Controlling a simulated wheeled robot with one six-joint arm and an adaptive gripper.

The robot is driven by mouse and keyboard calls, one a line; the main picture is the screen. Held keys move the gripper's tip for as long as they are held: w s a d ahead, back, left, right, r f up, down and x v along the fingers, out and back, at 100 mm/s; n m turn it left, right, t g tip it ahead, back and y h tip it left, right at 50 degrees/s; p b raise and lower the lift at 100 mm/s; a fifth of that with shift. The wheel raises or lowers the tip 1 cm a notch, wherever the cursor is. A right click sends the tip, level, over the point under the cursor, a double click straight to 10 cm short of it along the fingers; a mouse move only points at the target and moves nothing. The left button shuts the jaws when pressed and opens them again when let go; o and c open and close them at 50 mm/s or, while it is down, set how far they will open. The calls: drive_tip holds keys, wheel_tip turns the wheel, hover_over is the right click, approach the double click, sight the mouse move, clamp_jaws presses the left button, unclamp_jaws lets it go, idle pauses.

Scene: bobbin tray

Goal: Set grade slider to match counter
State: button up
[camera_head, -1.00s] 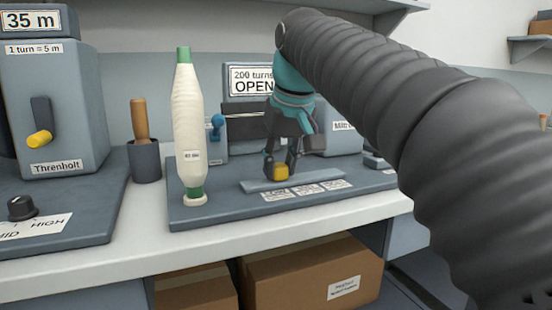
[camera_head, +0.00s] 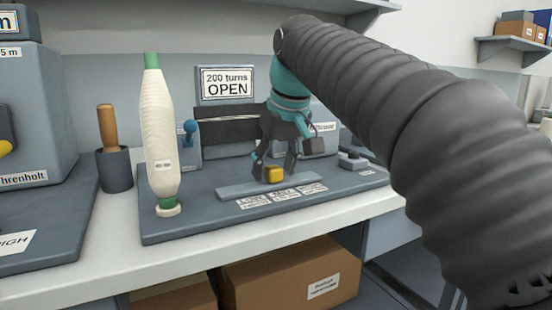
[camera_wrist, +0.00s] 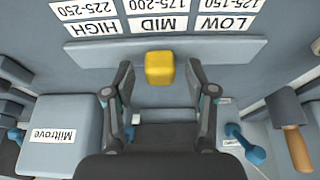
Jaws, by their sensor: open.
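The grade slider is a yellow knob (camera_head: 274,174) on a grey rail (camera_head: 232,190). In the wrist view the yellow knob (camera_wrist: 159,67) lines up with the middle label, MID 175-200 (camera_wrist: 158,16). LOW 125-150 (camera_wrist: 226,18) is to its right there and HIGH 225-250 (camera_wrist: 92,20) to its left. The counter sign (camera_head: 228,83) reads 200 turns, OPEN. My gripper (camera_head: 273,178) is low over the rail. In the wrist view my gripper (camera_wrist: 160,68) is open, its fingers on either side of the knob with gaps visible.
A cream bobbin (camera_head: 158,130) with green ends stands upright on the tray's left (camera_head: 160,232). A cup with a wooden-handled tool (camera_head: 115,170) is left of it. A blue-knobbed lever (camera_head: 189,127) stands behind. A box labelled Mitrove (camera_wrist: 58,130) is near my gripper.

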drive_tip(key=v, duration=1.2)
drive_tip(key=shift+d, duration=0.1)
